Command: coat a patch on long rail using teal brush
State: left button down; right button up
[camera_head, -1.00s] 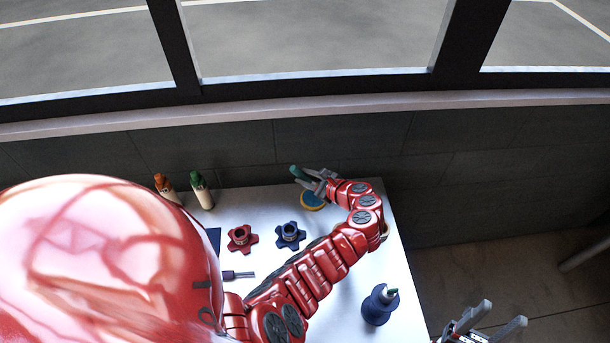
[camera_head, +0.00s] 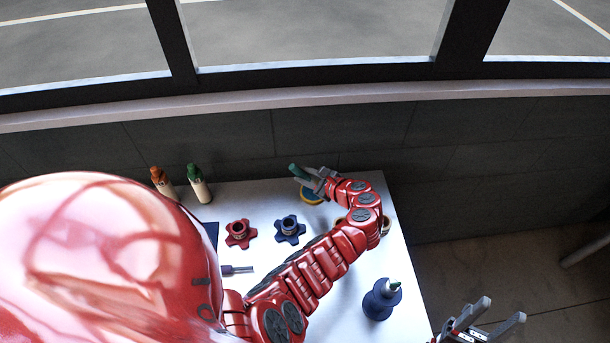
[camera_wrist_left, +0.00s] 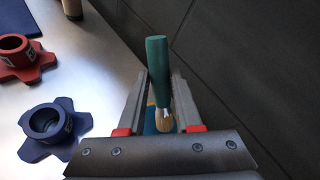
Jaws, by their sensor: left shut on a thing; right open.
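The teal brush (camera_head: 296,170) is held in my left gripper (camera_head: 317,180) over the back right part of the table. In the left wrist view, its teal handle (camera_wrist_left: 157,62) stands between the two fingers of my left gripper (camera_wrist_left: 158,85), with pale bristles at the lower end. The gripper is shut on it. A blue and yellow round thing (camera_head: 310,195) lies beneath the brush, partly hidden by the gripper. I cannot tell whether the bristles touch it. My right gripper (camera_head: 485,320) is open and empty, off the table's front right edge. I cannot make out a long rail.
Red (camera_head: 239,233) and blue (camera_head: 290,230) star-shaped holders stand mid-table. Orange-topped (camera_head: 162,182) and green-topped (camera_head: 198,184) bottles stand at the back left. A small purple-ended tool (camera_head: 238,269) lies at the left. A wall is behind.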

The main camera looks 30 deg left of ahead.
pick_arm(q)
jog(key=shift+f+b, duration=0.45)
jog(key=shift+f, duration=0.2)
dwell(0.4)
jog(key=shift+f, duration=0.1)
dwell(0.9)
notch_tip(320, 180, up, 7)
jog(key=p, duration=0.6)
jog(key=shift+p, duration=0.4)
